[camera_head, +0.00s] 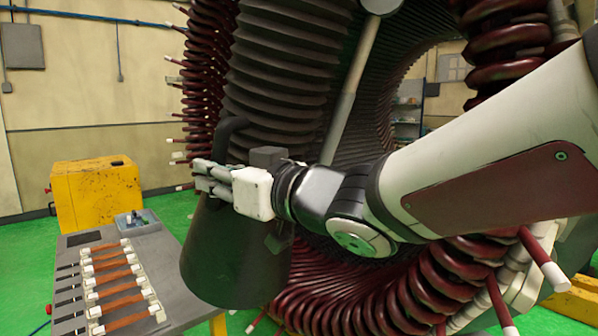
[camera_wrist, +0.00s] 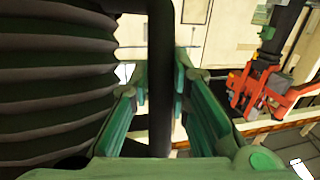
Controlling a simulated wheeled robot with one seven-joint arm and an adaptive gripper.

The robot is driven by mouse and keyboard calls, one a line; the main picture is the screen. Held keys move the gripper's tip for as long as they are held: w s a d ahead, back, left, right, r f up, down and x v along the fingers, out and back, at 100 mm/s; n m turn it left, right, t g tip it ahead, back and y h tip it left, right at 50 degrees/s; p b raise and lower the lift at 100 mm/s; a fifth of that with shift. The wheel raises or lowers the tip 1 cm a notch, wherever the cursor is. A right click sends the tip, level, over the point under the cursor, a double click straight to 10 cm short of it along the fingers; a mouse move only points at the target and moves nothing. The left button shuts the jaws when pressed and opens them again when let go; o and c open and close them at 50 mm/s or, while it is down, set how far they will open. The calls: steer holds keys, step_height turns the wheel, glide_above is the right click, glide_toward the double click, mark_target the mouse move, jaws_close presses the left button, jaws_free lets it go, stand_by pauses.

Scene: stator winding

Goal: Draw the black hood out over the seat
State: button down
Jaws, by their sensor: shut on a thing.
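The black hood (camera_head: 232,262) is a dark flared cone at the lower end of a ribbed black hose (camera_head: 280,75). It hangs in front of the large stator, its mouth facing down. A black bar handle (camera_head: 226,130) stands at its upper left side. My gripper (camera_head: 205,178) is at this handle, to the upper left of the cone. In the wrist view the green fingers of my gripper (camera_wrist: 160,85) are on both sides of the upright black handle (camera_wrist: 160,40) and shut on it. The hose ribs (camera_wrist: 55,75) fill the left there. I cannot tell which part is the seat.
The stator's dark red coils (camera_head: 505,50) surround the hose, with ends (camera_head: 545,262) sticking out. A grey bench (camera_head: 170,250) with several copper-coloured bars is at the lower left, close to the cone. A yellow cabinet (camera_head: 98,192) stands behind it. A grey rod (camera_head: 350,90) slants behind my wrist.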

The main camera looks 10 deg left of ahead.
steer(key=w+a+r+b, duration=0.1)
steer(key=a+r, duration=0.2)
steer(key=a, duration=0.4)
steer(key=w+a+r+y+b, duration=0.1)
steer(key=a+r+b, duration=0.1)
steer(key=a+r, duration=0.2)
steer(key=w+a+r+t+b, duration=0.1)
steer(key=a+r, duration=0.2)
steer(key=a, duration=0.7)
steer(key=shift+w+a+r+m+y, duration=0.3)
steer(key=shift+w+a+r+m, duration=0.05)
steer(key=shift+w+a+m, duration=0.05)
steer(key=c, duration=1.5)
jaws_free()
steer(key=shift+f, duration=0.15)
steer(key=v, duration=1.2)
